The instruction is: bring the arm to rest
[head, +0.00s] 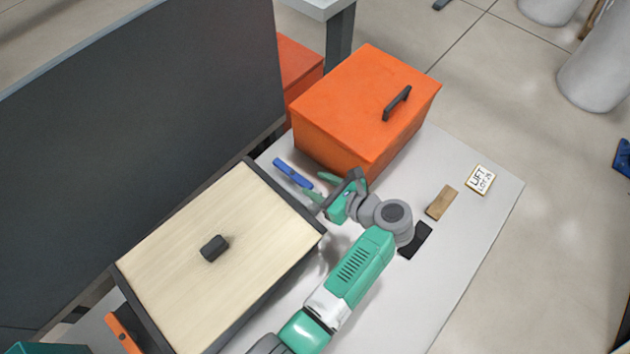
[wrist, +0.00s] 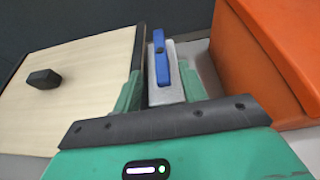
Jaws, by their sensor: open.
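My gripper (head: 322,190) is green with a dark crossbar and hangs low over the table between the wooden-topped case and the orange box. In the wrist view my gripper (wrist: 160,88) has its two green fingers apart, with nothing held between them. A blue bar (head: 293,173) lies just beyond the fingertips. In the wrist view the blue bar (wrist: 161,58) shows ahead of the gap between the fingers, over a light grey surface. The bar looks apart from the fingers. My arm reaches in from the bottom of the head view, bent at the wrist.
The orange lidded box (head: 350,100) with a black handle stands behind the gripper. The case (head: 190,265) with pale wooden top and black knob is left. A dark panel (head: 150,130) rises behind it. A brown block (head: 441,202) and label card (head: 480,179) lie right; the table's right front is clear.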

